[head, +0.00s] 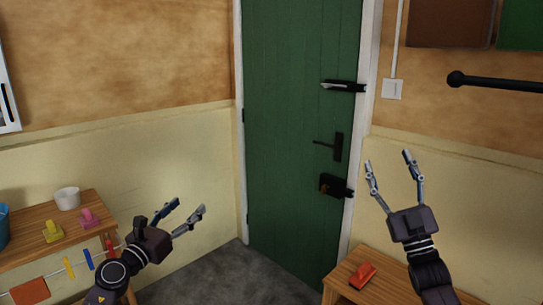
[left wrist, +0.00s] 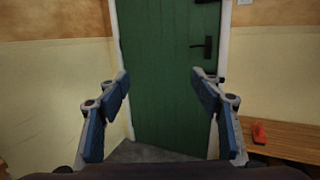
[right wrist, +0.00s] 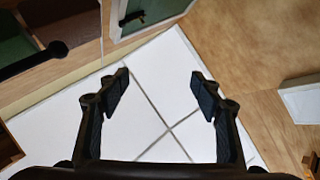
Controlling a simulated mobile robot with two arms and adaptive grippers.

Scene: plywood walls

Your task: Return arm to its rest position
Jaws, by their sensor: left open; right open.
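My left gripper (head: 186,212) is open and empty in the head view, in front of the cream wall and left of the green door (head: 290,130). In the left wrist view its two fingers stand apart, with the door (left wrist: 165,70) behind them. My right gripper (head: 389,166) is open and empty, pointing up in front of the right wall, above a wooden bench. In the right wrist view its fingers (right wrist: 160,88) are spread, with a white panelled ceiling behind them. Neither gripper touches anything.
A wooden table (head: 50,236) at the left holds a white pot (head: 67,198) and yellow and pink objects. A red object (head: 362,275) lies on the wooden bench (head: 342,291) at the right. A black rail (head: 500,83) sticks out on the right wall. Grey floor (head: 222,275) is open before the door.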

